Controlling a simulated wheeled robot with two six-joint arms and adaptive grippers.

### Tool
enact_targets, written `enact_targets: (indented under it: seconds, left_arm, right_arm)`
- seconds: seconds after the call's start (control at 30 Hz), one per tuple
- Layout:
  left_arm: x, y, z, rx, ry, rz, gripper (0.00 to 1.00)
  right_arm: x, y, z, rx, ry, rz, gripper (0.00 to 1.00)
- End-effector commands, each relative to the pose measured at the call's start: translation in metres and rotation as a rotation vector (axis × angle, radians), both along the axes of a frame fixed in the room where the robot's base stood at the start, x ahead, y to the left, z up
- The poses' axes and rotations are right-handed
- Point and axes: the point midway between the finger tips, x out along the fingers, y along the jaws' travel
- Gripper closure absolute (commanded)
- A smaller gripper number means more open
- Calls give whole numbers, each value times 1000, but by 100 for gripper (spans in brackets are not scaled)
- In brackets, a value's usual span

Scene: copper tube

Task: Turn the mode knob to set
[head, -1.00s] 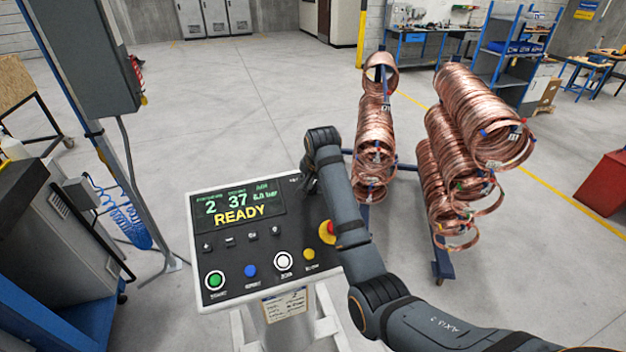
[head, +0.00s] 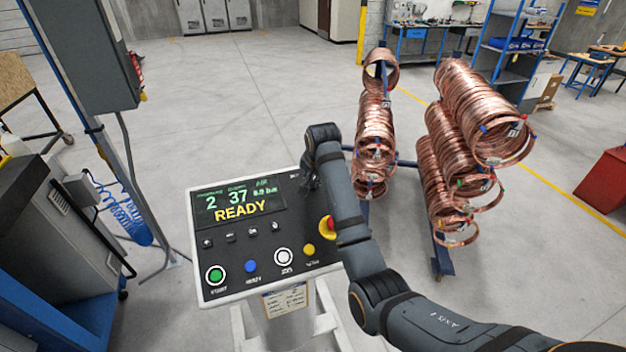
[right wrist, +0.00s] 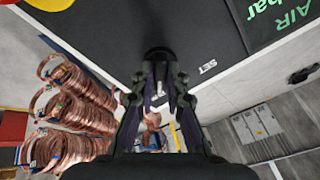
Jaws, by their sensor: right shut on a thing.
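The control panel (head: 292,262) has a dark face and a lit display (head: 240,206) that reads READY. My right gripper (head: 309,182) is at its upper right corner, pointing down, with my forearm partly in front of it. In the right wrist view the gripper (right wrist: 159,88) is shut on the dark round mode knob (right wrist: 158,54), whose top edge shows between the fingertips. The printed SET label (right wrist: 207,67) lies to the right of the knob. The knob's pointer is hidden, so I cannot tell its setting. My left gripper is out of view.
A red and yellow emergency stop (head: 327,228) sits close to my right forearm. Green start (head: 215,275), blue, white and yellow buttons line the panel's front. Copper coils (head: 470,115) hang on a rack behind to the right.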

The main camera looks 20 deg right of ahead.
Motion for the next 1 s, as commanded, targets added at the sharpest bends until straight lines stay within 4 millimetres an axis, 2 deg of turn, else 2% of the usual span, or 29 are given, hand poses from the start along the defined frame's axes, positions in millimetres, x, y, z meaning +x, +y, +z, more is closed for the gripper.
enact_targets:
  seconds: [0.27, 1.0]
  left_arm:
    - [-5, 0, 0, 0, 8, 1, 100]
    - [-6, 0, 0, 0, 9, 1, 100]
  right_arm:
    - [0, 0, 1, -78, -5, 178, 100]
    - [0, -2, 1, -364, -15, 819, 100]
